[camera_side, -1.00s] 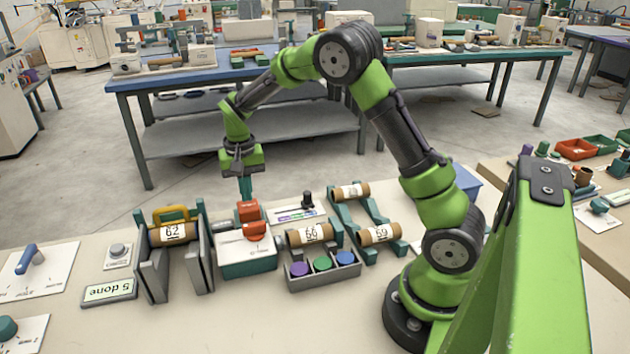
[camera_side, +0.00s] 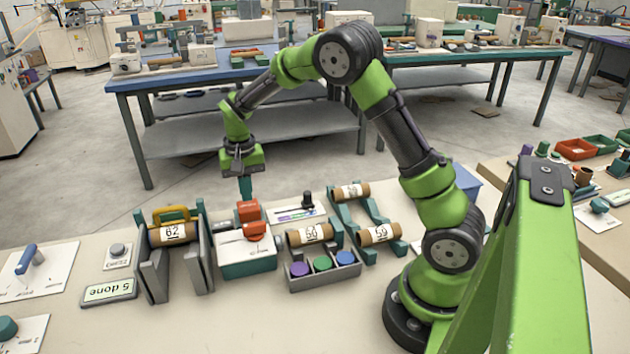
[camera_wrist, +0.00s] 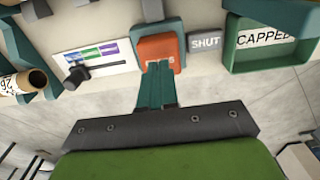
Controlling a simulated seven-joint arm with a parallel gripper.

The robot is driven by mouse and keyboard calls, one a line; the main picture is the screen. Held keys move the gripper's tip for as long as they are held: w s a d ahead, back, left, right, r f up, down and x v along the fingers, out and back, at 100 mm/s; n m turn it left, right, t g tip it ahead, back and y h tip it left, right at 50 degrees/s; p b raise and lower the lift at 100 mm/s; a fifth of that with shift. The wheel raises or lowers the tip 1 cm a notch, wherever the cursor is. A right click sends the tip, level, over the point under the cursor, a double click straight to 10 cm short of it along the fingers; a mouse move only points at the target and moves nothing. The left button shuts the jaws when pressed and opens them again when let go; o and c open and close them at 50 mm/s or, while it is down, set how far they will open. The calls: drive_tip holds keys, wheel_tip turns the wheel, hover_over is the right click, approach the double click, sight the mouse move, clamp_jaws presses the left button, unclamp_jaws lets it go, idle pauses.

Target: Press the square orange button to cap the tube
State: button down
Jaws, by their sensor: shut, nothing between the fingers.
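The square orange button (camera_wrist: 160,47) sits in a teal surround in the wrist view. In the side view, the orange button (camera_side: 248,210) stands at the back of a white and teal box (camera_side: 248,262), behind a second orange part (camera_side: 254,231). My gripper (camera_wrist: 157,64) is shut and empty, pointing down with its teal fingertips over the button's near edge. In the side view, my gripper (camera_side: 246,198) meets the button's top; I cannot tell whether it is pressed in. A brown tube marked 62 (camera_side: 173,233) lies in the grey holder to the left.
A "SHUT" plate (camera_wrist: 205,43) and a green-framed "CAPPED" sign (camera_wrist: 262,38) are beside the button. A black lever (camera_side: 307,200) stands to its right, near racks with several tubes (camera_side: 381,233). A "5 done" display (camera_side: 109,291) lies in front left.

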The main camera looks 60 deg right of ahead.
sight(248, 205)
drive_tip(key=shift+f, duration=0.2)
drive_tip(key=shift+f, duration=1.7)
drive_tip(key=shift+r, duration=4.05)
